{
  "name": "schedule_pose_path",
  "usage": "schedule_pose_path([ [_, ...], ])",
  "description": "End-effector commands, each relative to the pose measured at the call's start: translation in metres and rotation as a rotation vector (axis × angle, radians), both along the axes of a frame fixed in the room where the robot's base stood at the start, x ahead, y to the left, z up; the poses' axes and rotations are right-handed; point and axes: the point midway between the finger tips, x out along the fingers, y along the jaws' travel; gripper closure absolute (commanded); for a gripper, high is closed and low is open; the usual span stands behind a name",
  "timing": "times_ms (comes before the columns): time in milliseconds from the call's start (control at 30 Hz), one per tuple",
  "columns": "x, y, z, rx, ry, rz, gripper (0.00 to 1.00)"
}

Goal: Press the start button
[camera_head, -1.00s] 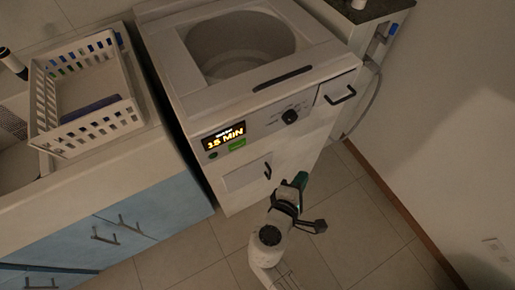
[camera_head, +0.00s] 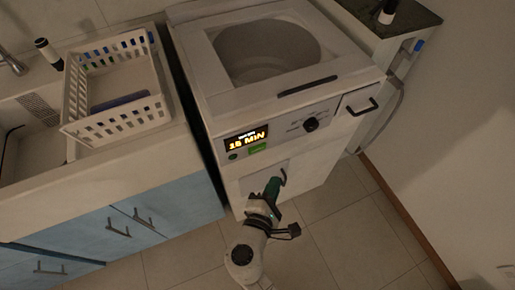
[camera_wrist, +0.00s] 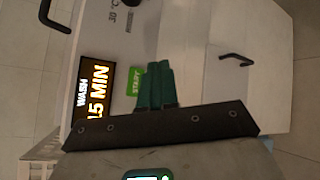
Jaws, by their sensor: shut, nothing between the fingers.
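The green start button (camera_head: 258,148) is on the washing machine's front panel, right beneath the lit display (camera_head: 247,138). In the wrist view the button (camera_wrist: 134,81) reads START and sits just left of my fingertips. My gripper (camera_head: 274,184) is shut and empty, with green fingers, in front of the machine below the button. In the wrist view the gripper (camera_wrist: 158,72) points at the white front. I cannot tell whether the fingertips touch the machine; they do not cover the button.
The top-loading washing machine (camera_head: 205,98) has its drum open. A black knob (camera_head: 311,124) and a drawer handle (camera_head: 362,106) are right of the display. A white basket (camera_head: 118,128) stands on the counter at left. Floor is free at right.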

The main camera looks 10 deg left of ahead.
Motion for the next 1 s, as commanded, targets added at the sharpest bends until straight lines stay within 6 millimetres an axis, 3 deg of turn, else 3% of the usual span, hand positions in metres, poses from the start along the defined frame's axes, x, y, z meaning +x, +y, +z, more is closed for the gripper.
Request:
schedule_pose_path([
  [500, 0.053, 0.036, -0.002, 0.003, -0.001, -0.001, 1.0],
  [1000, 0.067, 0.045, 0.0, 0.0, 0.001, -0.001, 1.0],
])
